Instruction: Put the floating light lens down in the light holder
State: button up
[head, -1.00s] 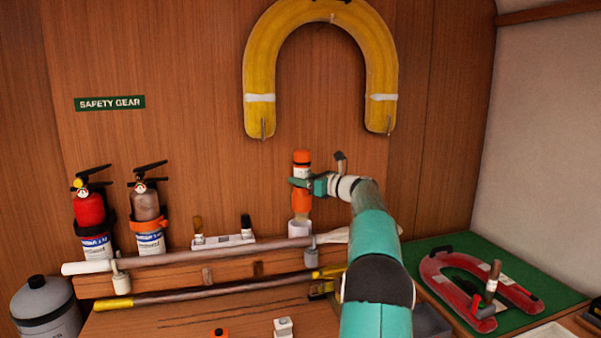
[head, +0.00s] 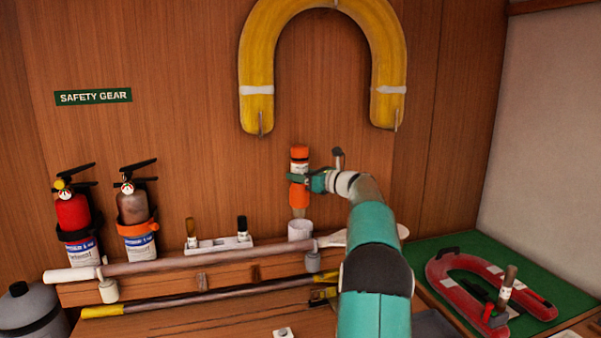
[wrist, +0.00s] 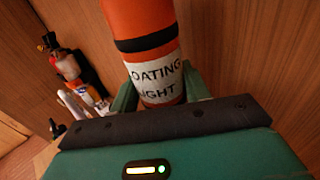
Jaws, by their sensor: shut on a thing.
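The floating light (head: 299,194) is an orange cylinder with a black band and a white label. It is upright, with its pale lens end (head: 299,212) pointing down. My gripper (head: 301,181) is shut around its body from the right. In the wrist view the light (wrist: 155,75) stands between the fingers, with part of its printed label readable. The light holder (head: 300,230), a white cup on the shelf by the wall, is directly below the lens in the head view. The lens end is at or just above its rim; I cannot tell whether it is inside.
A white rack (head: 219,243) with two small upright items stands left of the holder. A long pole (head: 200,261) runs in front. Two fire extinguishers (head: 75,222) (head: 136,218) hang at left. A yellow horseshoe buoy (head: 257,75) hangs above; a red one (head: 452,290) lies at right.

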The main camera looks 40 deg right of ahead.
aim_at(301, 204)
jog(key=shift+s+a, duration=0.1)
jog(key=shift+s, duration=0.1)
jog(key=shift+w+f, duration=0.1)
jog(key=shift+f, duration=4.6)
jog(key=o, duration=1.4)
jog(key=shift+o, duration=0.2)
jog(key=shift+f, duration=0.1)
